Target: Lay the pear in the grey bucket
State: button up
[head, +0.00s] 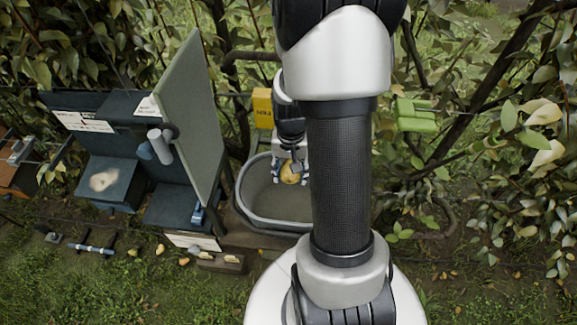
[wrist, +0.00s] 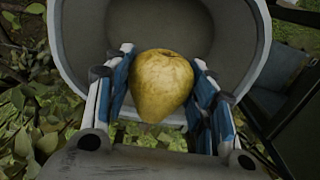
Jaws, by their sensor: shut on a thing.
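A yellow pear (wrist: 161,84) is held between the two blue-and-white fingers of my gripper (wrist: 160,98) in the wrist view. The gripper is shut on it. The grey bucket (wrist: 258,45) lies just beyond the pear, and the part of its inside that shows looks empty. In the head view the pear (head: 290,173) and my gripper (head: 290,176) appear over the mouth of the grey bucket (head: 242,200). My arm hides the bucket's right side. I cannot tell how high the pear is above the bucket's floor.
A tall grey-green panel (head: 190,115) stands close to the bucket's left, beside dark blue bins (head: 110,180). A yellow box (head: 263,108) is behind the bucket. A green object (head: 414,115) hangs at the right among branches. Several small fruits lie on the grass at lower left.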

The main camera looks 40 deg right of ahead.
aim_at(290, 210)
jog(key=shift+f+b, duration=7.9)
jog(key=shift+f, duration=1.8)
jog(key=shift+f+b, duration=0.35)
jog(key=shift+f, duration=0.05)
jog(key=o, duration=1.2)
notch_tip(290, 210, up, 12)
jog(key=shift+r, duration=0.1)
jog(key=shift+w, duration=0.1)
